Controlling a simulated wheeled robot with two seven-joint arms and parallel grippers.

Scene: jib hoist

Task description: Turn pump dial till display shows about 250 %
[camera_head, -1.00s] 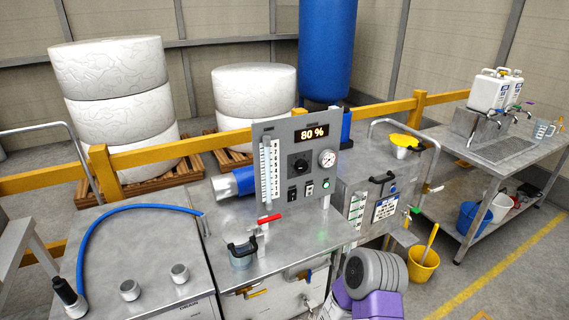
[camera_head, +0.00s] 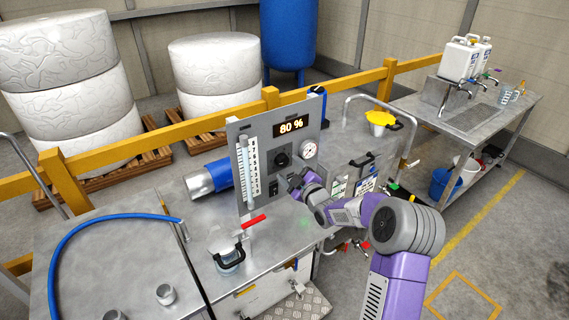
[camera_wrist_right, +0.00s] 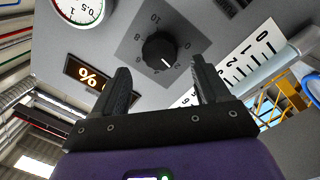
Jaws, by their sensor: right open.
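The pump dial is a round black knob (camera_head: 283,160) on the grey upright control panel (camera_head: 243,127). The orange display (camera_head: 290,126) above it reads 80 %. My right gripper (camera_head: 293,181) is just in front of the panel, close to the dial. In the right wrist view, which shows the panel upside down, the dial (camera_wrist_right: 158,50) lies between and beyond the two open fingertips (camera_wrist_right: 161,68). They look apart from it and hold nothing. A white pointer line and a number scale show around the knob. My left gripper is not in view.
A round gauge (camera_head: 309,149) is right of the dial, and a sight tube with a number scale (camera_head: 248,172) is to its left. A red lever (camera_head: 253,221) and a jug with a black handle (camera_head: 227,258) stand below on the steel bench. Switches (camera_head: 274,188) sit under the dial.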

